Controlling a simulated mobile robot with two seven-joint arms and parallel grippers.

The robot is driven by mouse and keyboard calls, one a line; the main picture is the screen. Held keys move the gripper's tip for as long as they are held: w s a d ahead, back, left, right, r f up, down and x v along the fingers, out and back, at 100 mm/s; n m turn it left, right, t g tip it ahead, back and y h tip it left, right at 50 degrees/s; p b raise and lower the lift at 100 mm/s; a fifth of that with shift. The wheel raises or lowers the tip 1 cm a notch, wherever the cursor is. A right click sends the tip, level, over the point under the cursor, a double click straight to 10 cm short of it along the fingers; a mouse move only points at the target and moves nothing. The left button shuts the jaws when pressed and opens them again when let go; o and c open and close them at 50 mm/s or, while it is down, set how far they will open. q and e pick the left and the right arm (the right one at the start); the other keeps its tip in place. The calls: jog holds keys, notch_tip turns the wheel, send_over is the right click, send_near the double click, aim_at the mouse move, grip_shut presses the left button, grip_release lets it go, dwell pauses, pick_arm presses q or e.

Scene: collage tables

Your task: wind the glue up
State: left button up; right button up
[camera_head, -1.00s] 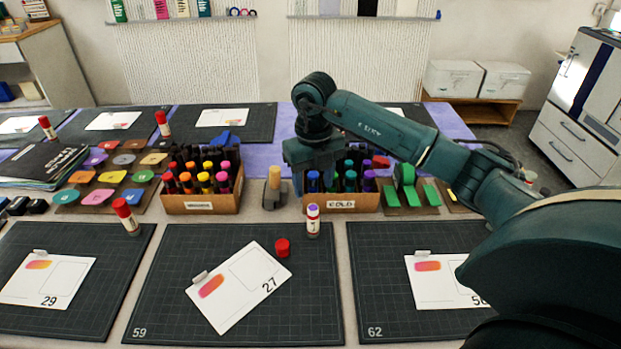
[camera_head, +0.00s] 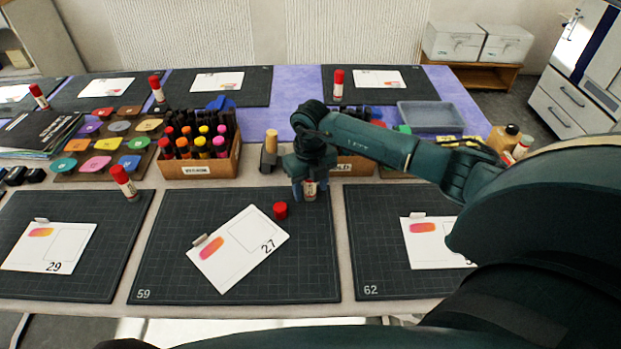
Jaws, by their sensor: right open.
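The uncapped glue stick (camera_head: 310,190) stands upright on the back right part of the middle cutting mat, marked 59 (camera_head: 180,276). Its red cap (camera_head: 280,210) lies on the same mat, to the left of the stick. My right gripper (camera_head: 310,184) is open and points down over the glue stick, with its fingers at the stick's sides. The gripper hides the stick's top, and I cannot tell whether the fingers touch it. My left gripper is not in view.
Card 27 (camera_head: 226,262) lies left of the cap. A marker box (camera_head: 199,170) and a wooden-handled tool (camera_head: 270,150) stand behind the mat. Capped glue sticks stand on other mats, one at the left (camera_head: 124,182). The front of mat 62 (camera_head: 385,285) is clear.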

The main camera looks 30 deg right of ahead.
jog(key=shift+c, duration=0.5)
jog(key=c, duration=0.9)
jog(key=shift+o, duration=0.2)
